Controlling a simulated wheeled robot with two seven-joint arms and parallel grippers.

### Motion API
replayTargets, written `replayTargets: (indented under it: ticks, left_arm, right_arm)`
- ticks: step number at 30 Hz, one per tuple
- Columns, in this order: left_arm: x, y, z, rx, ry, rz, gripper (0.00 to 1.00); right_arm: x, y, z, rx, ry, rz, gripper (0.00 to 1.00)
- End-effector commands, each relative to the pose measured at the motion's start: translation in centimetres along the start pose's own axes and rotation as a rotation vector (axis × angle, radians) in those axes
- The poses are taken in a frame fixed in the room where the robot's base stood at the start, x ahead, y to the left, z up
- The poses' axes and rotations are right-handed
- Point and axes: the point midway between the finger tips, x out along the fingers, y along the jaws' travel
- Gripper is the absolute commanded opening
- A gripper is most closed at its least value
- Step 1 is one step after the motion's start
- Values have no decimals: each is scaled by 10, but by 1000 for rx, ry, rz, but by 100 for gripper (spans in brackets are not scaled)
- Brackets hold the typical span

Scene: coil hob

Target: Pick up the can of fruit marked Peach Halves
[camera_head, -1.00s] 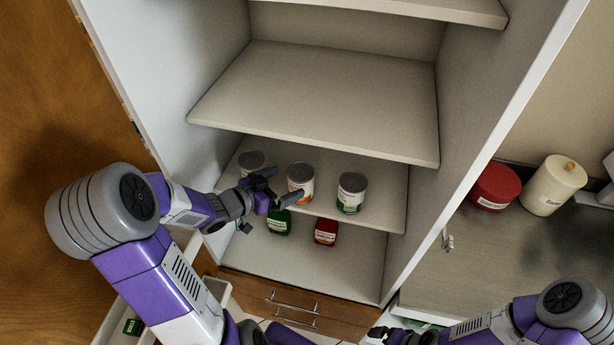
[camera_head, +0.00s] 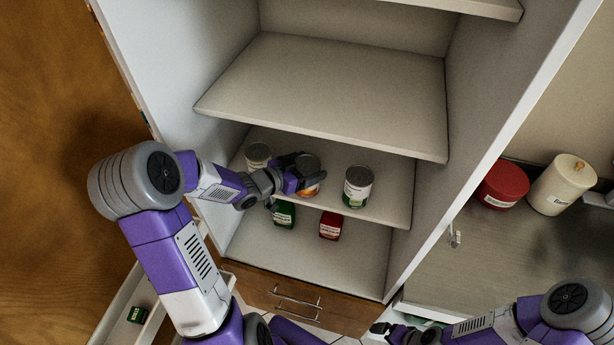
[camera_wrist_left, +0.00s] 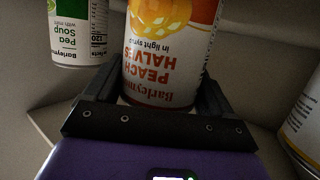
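The Peach Halves can (camera_head: 310,188) stands in the middle of a row on the lower cabinet shelf, mostly covered by my left gripper in the head view. In the left wrist view the can (camera_wrist_left: 162,65), with an orange and white label, appears upside down between the fingers. My left gripper (camera_head: 306,170) is open around it, one finger on each side; I cannot tell whether the fingers touch it. Its fingers also show in the left wrist view (camera_wrist_left: 158,98). My right gripper (camera_head: 382,329) is small at the bottom edge, away from the shelf.
A Pea Soup can (camera_head: 357,188) stands to the right, another can (camera_head: 257,156) to the left, close to my gripper. Below are a green container (camera_head: 284,213) and a red one (camera_head: 330,225). The shelf above (camera_head: 330,95) is bare.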

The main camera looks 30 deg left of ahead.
Motion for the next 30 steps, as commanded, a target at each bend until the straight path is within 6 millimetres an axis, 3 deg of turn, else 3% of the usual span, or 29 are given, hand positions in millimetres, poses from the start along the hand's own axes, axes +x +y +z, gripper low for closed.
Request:
replayTargets:
  ticks: [1,10,20,30]
  left_arm:
    - [0,0,0,0,0,0,76]
    - [0,0,-1,2,3,0,32]
    - [-1,0,-5,3,3,0,32]
    - [-16,2,-36,4,3,-1,32]
  right_arm:
    - [0,0,0,0,0,0,100]
    - [0,0,0,0,0,0,100]
    - [-1,0,0,0,0,0,100]
    - [-7,-3,0,0,0,0,100]
